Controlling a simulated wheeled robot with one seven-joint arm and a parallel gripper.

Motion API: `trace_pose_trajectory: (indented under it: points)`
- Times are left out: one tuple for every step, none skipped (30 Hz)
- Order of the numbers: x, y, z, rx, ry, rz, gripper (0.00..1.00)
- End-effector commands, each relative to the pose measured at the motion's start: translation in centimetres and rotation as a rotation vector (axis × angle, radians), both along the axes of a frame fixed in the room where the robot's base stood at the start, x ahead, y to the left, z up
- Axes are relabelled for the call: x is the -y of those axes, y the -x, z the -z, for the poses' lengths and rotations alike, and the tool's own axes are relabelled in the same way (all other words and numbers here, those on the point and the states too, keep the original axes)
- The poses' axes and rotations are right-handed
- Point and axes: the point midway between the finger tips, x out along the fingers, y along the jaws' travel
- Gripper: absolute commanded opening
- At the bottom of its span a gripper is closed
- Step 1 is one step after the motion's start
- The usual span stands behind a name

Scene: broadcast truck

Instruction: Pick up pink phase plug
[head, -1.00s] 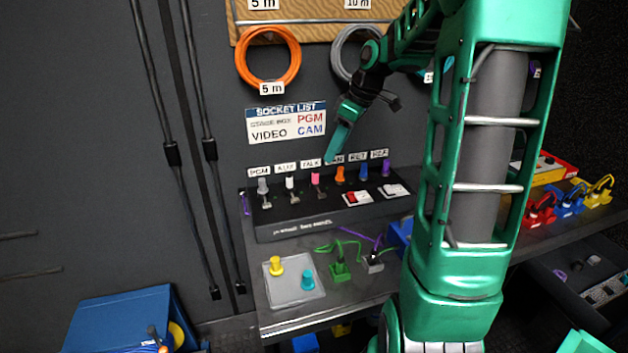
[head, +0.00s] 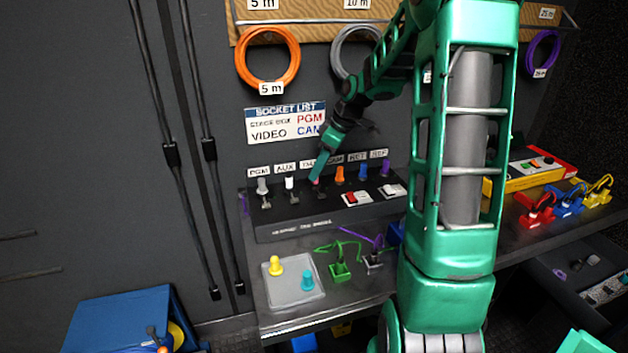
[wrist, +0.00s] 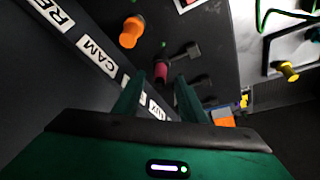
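The pink phase plug (wrist: 161,70) stands in the black panel's row of plugs, under the TALK label. In the wrist view it shows just beyond and between my two green fingertips. My gripper (wrist: 158,88) is open, with a finger on each side of the plug's line. In the head view my gripper (head: 319,167) comes down from the upper right onto the pink plug (head: 315,183), which is mostly hidden behind the fingers. I cannot tell whether the fingers touch it.
An orange plug (head: 339,175) and a white plug (head: 289,184) flank it closely. A grey plug (head: 262,187) stands further left. The black panel (head: 300,228) has switches in front. The labelled wall is behind.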

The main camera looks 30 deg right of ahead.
Motion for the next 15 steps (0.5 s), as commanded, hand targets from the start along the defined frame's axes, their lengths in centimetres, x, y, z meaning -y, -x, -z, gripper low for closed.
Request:
trace_pose_trajectory:
  points:
    - [-0.2, -0.2, 0.8, -0.001, -0.002, 0.0, 0.38]
    - [-0.2, -0.3, 1.1, -0.002, -0.001, 0.0, 0.38]
    - [-0.3, -0.4, 1.5, -0.002, 0.0, 0.001, 0.38]
    - [-0.4, -0.5, 1.6, -0.001, 0.0, 0.001, 0.38]
    - [-0.4, -0.6, 1.7, 0.0, 0.0, 0.0, 0.38]
    - [-0.4, -0.6, 1.8, 0.001, 0.001, 0.0, 0.38]
    - [-0.4, -0.6, 1.8, 0.001, 0.001, 0.0, 0.38]
    - [-0.4, -0.6, 1.8, 0.001, 0.001, 0.0, 0.38]
    - [-0.4, -0.6, 1.8, 0.001, 0.001, 0.0, 0.38]
    - [-0.4, -0.6, 1.8, 0.001, 0.001, 0.0, 0.38]
    - [-0.4, -0.6, 1.7, 0.001, 0.001, 0.0, 0.38]
    - [-0.4, -0.6, 1.7, 0.001, 0.001, 0.0, 0.28]
    - [-0.4, -0.6, 1.7, 0.001, 0.001, 0.0, 0.21]
    - [-0.4, -0.6, 1.8, 0.001, 0.001, 0.0, 0.14]
    - [-0.4, -0.6, 1.7, 0.001, 0.001, 0.0, 0.04]
